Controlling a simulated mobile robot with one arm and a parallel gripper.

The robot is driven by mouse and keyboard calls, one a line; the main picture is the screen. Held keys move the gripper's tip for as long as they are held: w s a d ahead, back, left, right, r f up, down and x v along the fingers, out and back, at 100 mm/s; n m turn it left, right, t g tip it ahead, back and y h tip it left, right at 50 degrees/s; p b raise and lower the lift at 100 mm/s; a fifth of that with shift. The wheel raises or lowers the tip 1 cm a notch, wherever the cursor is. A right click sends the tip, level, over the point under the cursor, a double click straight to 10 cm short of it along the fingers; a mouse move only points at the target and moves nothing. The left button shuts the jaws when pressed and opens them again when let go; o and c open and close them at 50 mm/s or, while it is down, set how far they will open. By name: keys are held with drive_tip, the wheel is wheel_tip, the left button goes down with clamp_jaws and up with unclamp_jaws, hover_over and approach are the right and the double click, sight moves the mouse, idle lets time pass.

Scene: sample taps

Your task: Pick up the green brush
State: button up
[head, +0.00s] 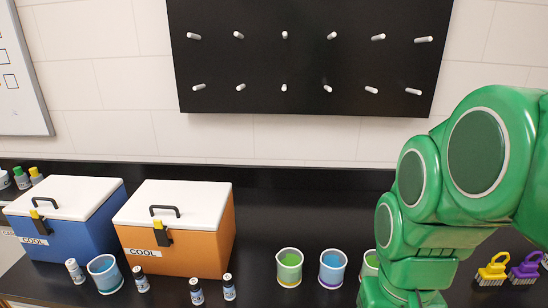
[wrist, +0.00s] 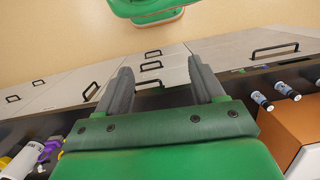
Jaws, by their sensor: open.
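I do not see a green brush in either view. In the head view a yellow brush (head: 492,270) and a purple brush (head: 525,268) stand at the right end of the black counter. My green arm covers part of the counter left of them. A purple brush also shows at the lower left of the wrist view (wrist: 50,150). My gripper (wrist: 164,85) is open and empty in the wrist view, its two grey fingers apart in front of drawer fronts. Its fingertips are not visible in the head view.
A blue cooler (head: 85,235) and an orange cooler (head: 205,250) with white lids stand on the counter. Small vials (head: 196,292) and cups (head: 332,268) stand near the front. A black pegboard (head: 310,60) hangs behind. Drawers with black handles (wrist: 275,50) show in the wrist view.

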drive_tip(key=w+a+r+m+y, duration=0.1)
drive_tip(key=w+a+m+y, duration=0.25)
drive_tip(key=w+a, duration=0.8)
drive_tip(key=w+a+r+m+y, duration=0.1)
drive_tip(key=w+a+m+y, duration=0.3)
drive_tip(key=w, duration=1.5)
drive_tip(key=w+a+r+m+y, duration=0.25)
drive_tip(key=w+a+m, duration=0.25)
drive_tip(key=w+a, duration=0.75)
drive_tip(key=w+a+f+m+y, duration=0.1)
drive_tip(key=w+f+m+y, duration=0.15)
drive_tip(key=w, duration=0.45)
drive_tip(key=w+f+m+y, duration=0.1)
drive_tip(key=w+f, duration=0.2)
drive_tip(key=w, duration=0.4)
drive_tip(key=shift+h, duration=0.25)
wheel_tip(320, 180, down, 18)
drive_tip(key=shift+s+f, duration=0.1)
drive_tip(key=shift+a+f, duration=0.25)
drive_tip(key=shift+a, duration=0.25)
drive_tip(key=shift+x, duration=3.45)
drive_tip(key=c, duration=1.1)
drive_tip(key=shift+o, duration=0.2)
